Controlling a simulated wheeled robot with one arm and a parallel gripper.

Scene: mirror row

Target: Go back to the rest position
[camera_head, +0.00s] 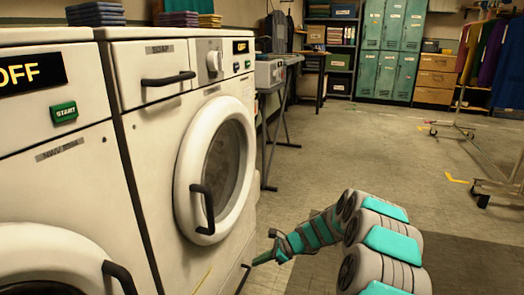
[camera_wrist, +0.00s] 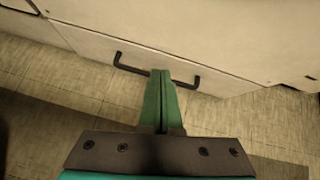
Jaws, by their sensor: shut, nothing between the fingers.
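My gripper (camera_head: 262,259) is low in front of the second washing machine (camera_head: 180,255), to the right of its round door. In the wrist view the two green fingers (camera_wrist: 161,75) are together with nothing between them. Their tips overlap a black bar handle (camera_wrist: 130,67) on the machine's low front panel; I cannot tell whether they touch it. The same handle shows partly in the head view (camera_head: 242,278). My arm is bent, reaching in from the lower right.
The round door (camera_head: 183,180) looks closed, with a black handle (camera_head: 207,209). Another washer (camera_head: 55,170) stands at left. A folding stand (camera_head: 270,140) is beyond. Green lockers (camera_head: 388,60) and a drawer unit stand at the back. A wheeled clothes rack (camera_head: 500,185) is at right; the middle floor is clear.

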